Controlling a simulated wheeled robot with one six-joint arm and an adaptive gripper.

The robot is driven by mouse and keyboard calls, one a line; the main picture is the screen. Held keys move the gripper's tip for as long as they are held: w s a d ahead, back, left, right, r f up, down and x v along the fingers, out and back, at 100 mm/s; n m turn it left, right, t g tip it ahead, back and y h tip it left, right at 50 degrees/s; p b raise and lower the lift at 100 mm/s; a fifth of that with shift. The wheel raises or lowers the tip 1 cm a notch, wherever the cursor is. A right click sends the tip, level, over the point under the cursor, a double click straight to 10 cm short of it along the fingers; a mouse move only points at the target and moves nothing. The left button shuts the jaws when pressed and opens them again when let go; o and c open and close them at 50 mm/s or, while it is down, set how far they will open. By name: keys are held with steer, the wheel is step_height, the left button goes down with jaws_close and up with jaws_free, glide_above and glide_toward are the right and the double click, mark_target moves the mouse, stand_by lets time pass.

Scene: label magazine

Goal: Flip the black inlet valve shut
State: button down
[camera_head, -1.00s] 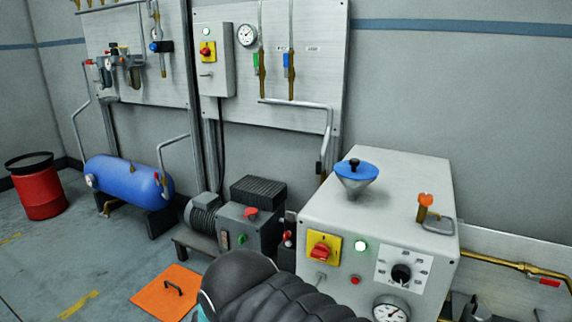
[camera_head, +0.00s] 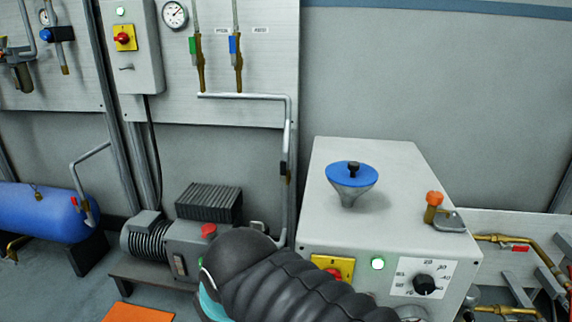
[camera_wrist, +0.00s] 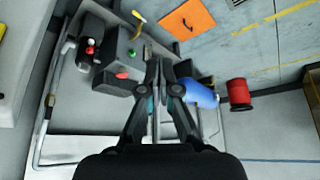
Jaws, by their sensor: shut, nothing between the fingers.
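A small black fitting (camera_head: 284,171), which looks like the black inlet valve, sits on the grey vertical pipe (camera_head: 288,135) between the wall panel and the pump unit. It is too small to tell how its lever stands. I cannot make it out in the wrist view. My gripper (camera_wrist: 158,66) is shut and empty in the wrist view, pointing toward the floor area by the pump unit (camera_wrist: 118,78). It touches nothing that I can see. In the head view only my dark ribbed arm shows; the gripper is hidden.
A grey cabinet (camera_head: 330,215) with a blue-rimmed funnel (camera_head: 350,174) and an orange-knobbed valve (camera_head: 433,205) stands right of the pipe. Green (camera_head: 193,46) and blue (camera_head: 233,44) valve handles are on the wall panel. A blue tank (camera_head: 40,212) lies left.

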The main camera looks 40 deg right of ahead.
steer(key=shift+w+d, duration=0.1)
steer(key=shift+w, duration=0.1)
steer(key=w+d+r+g+h, duration=0.25)
steer(key=w+d+h, duration=0.25)
steer(key=w+d, duration=0.6)
steer(key=w+d+r+g+h, duration=0.1)
steer(key=w+d+g+h, duration=0.3)
steer(key=w+d, duration=0.75)
steer(key=w+d+f+h, duration=0.2)
steer(key=w+h, duration=0.1)
steer(key=w, duration=0.4)
steer(key=w+d+f+h, duration=0.2)
steer(key=w+h, duration=0.1)
steer(key=w, duration=0.4)
steer(key=w+d+f+m+h, duration=0.1)
steer(key=w+d+f+h, duration=0.2)
steer(key=w, duration=0.4)
steer(key=shift+g, duration=0.35)
steer(key=shift+d+f, duration=0.1)
